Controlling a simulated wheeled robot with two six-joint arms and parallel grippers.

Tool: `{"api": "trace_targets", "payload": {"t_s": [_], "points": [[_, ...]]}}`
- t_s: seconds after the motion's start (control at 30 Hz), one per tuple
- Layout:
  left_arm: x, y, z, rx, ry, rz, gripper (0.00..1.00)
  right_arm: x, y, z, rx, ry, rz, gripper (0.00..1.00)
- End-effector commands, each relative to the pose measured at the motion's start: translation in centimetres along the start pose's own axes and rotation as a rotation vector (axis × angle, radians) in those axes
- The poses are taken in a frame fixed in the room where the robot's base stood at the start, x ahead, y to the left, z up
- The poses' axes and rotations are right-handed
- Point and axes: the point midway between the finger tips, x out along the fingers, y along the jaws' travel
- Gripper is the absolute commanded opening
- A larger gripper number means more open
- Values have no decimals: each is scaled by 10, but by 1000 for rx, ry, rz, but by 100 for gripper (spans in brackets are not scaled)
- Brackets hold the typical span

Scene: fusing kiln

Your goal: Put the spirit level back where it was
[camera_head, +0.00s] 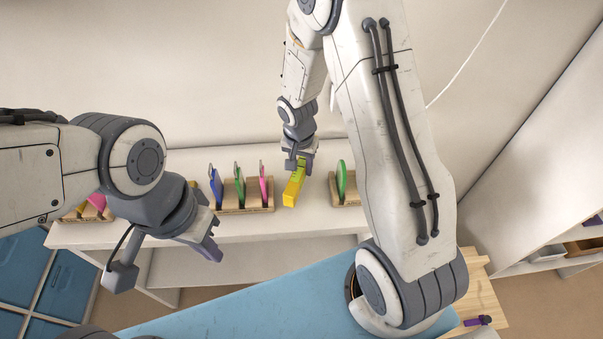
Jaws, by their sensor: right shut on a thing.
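The yellow spirit level (293,190) is upright, slightly tilted, over the white shelf (315,222). It is in the gap between two wooden racks. My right gripper (299,163) is shut on its upper end, reaching down from above. I cannot tell whether its lower end touches the shelf. My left gripper (212,246) hangs at the front of the shelf, left of the level and apart from it. It holds nothing that I can see, and its finger gap is not clear.
One wooden rack (243,209) holds blue, green and pink pieces. Another rack (346,203), partly behind my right arm, holds a green piece. A third rack (75,217) is at the far left. A blue surface (260,305) lies in front. A purple-and-black item (478,321) lies at lower right.

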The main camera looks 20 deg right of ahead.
Motion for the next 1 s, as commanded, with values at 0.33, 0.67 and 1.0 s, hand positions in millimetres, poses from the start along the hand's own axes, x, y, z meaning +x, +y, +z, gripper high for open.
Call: {"api": "trace_targets", "payload": {"t_s": [0.33,0.67,1.0], "points": [[3,0,0,0,0,0,0,34,-1,5,-3,-1,-1,0],[7,0,0,0,0,0,0,36,-1,5,-3,-1,0,45],[6,0,0,0,0,0,0,36,-1,5,-3,-2,0,67]]}}
